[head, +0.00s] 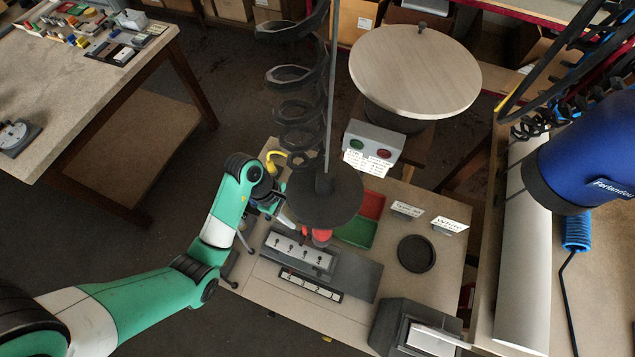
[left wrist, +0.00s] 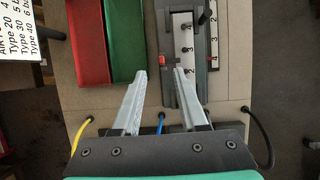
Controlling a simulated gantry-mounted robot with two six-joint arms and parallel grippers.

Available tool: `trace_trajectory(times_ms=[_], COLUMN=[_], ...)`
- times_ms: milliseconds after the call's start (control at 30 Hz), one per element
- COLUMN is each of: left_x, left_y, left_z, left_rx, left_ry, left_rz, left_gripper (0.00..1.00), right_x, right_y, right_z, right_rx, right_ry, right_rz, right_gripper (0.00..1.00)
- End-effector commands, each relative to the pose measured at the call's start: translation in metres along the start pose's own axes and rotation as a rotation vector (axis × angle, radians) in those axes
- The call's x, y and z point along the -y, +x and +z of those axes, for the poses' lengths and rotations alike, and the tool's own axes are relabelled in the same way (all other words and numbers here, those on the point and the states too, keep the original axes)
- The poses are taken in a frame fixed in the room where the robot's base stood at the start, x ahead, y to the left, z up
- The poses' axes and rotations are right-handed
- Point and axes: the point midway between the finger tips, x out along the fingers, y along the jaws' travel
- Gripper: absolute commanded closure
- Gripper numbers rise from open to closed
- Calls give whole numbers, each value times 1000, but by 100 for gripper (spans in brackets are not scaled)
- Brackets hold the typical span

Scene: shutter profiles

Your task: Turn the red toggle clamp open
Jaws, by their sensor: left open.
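The red toggle clamp (head: 320,236) shows in the head view below the dark round disc, beside the grey fixture (head: 300,256) with several numbered positions. In the left wrist view a small red part (left wrist: 162,59), apparently the clamp, sits at the edge of the fixture (left wrist: 186,60). My left gripper (left wrist: 160,74) is open and empty, its two fingertips pointing toward the red part and apart from it as far as I can see. In the head view the left gripper (head: 284,214) is partly hidden by the disc. My right gripper is not in view.
A red tray (head: 371,205) and a green tray (head: 356,233) lie behind the fixture. The dark disc (head: 325,197) on a rod hangs over the workbench. A control box (head: 373,144), a black round dish (head: 416,254) and a grey device (head: 392,325) stand around the bench.

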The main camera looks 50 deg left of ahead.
Motion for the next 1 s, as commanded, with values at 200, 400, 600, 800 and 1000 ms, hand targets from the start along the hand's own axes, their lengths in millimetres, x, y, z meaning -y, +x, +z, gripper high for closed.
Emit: trace_trajectory(times_ms=[200,400,600,800,1000], left_x=[1,1,0,0,0], left_y=[31,78,109,115,115], left_z=[-1,-1,0,0,0], left_rx=[0,0,-1,0,0], left_ry=[1,2,2,1,1], left_rz=[-4,-3,-1,2,2], left_gripper=[57,57,57,57,65], right_x=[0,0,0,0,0], right_y=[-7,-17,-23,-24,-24], right_z=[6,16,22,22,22], right_rx=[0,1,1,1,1], right_ry=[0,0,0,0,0], right_rz=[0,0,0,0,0], right_gripper=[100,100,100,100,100])
